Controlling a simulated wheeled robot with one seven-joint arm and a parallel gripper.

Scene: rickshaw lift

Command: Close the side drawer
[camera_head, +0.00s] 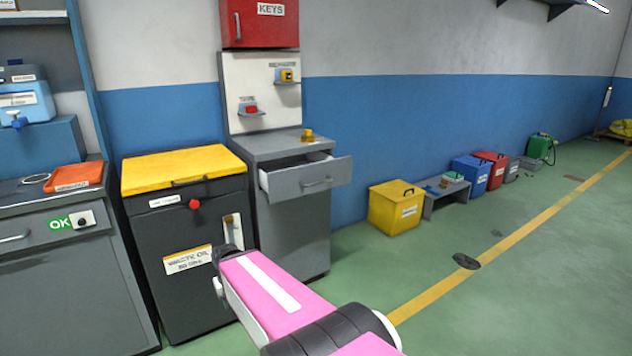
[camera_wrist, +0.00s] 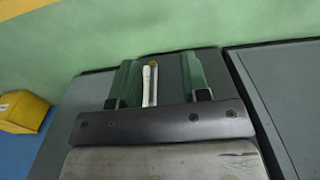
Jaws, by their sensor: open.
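The side drawer (camera_head: 308,179) is grey with a bar handle and stands pulled out from the top of the grey cabinet (camera_head: 292,235) in the head view. Part of its inside shows above the front. My gripper (camera_wrist: 158,82) is open in the wrist view, its two green fingers apart, with dark surfaces beyond them. A pale upright strip with a yellowish end shows between the fingers; I cannot tell whether they touch it. In the head view my pink arm reaches toward the dark waste oil bin, low and left of the drawer, and my fingertips are not clearly visible.
The waste oil bin (camera_head: 183,255) with a yellow lid (camera_head: 182,169) stands left of the cabinet. A yellow box (camera_head: 396,208) stands on the floor to the right. A small yellow object (camera_head: 307,136) sits on the cabinet top. The floor at right is largely open.

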